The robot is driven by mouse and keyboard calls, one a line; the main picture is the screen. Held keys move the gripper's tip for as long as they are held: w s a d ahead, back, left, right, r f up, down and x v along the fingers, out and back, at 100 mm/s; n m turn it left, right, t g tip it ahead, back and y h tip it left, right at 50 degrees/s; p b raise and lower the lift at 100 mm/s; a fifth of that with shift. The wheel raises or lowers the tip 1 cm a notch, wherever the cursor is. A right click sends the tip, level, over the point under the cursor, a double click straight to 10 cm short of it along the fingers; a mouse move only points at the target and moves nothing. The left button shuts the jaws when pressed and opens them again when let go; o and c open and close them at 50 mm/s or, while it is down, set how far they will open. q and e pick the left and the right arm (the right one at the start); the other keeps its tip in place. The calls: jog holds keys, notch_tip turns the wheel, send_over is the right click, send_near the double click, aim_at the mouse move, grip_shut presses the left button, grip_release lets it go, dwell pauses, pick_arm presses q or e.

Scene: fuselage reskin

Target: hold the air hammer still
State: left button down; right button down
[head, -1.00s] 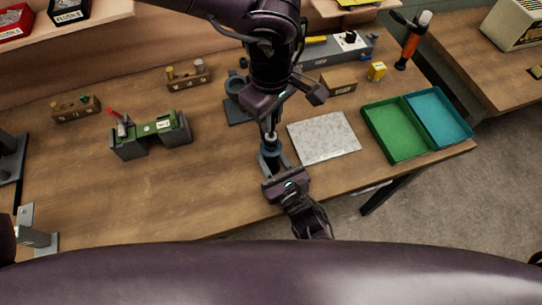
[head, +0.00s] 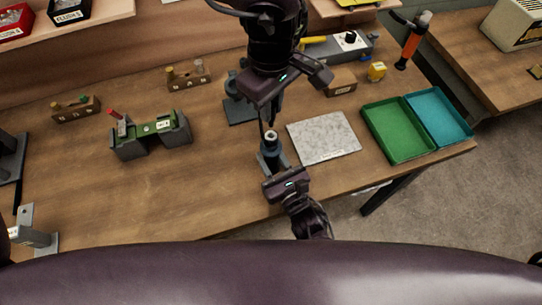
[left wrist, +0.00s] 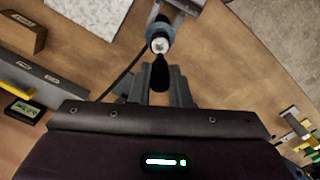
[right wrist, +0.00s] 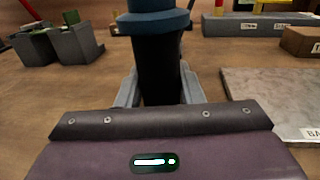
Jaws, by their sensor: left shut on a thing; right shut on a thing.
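The air hammer (head: 270,143) stands roughly upright near the table's front edge, with a blue collar and a silver top. Its dark body (right wrist: 160,70) fills the space between the jaws in the right wrist view. My right gripper (head: 273,166) is shut on it from the front. My left gripper (head: 267,112) is above and behind it, shut on a slim black tapered piece (left wrist: 159,74). In the left wrist view that piece points at the hammer's silver end (left wrist: 159,43); I cannot tell whether they touch.
A pale speckled plate (head: 324,137) lies just right of the hammer. Green (head: 397,152) and teal (head: 459,136) trays sit at the right corner. A grey fixture with a green strip (head: 150,129) stands left. An orange-handled tool (head: 413,45) is at the back. Bare wood lies front left.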

jog(key=c, duration=0.9)
grip_release()
jog(key=v, duration=1.2)
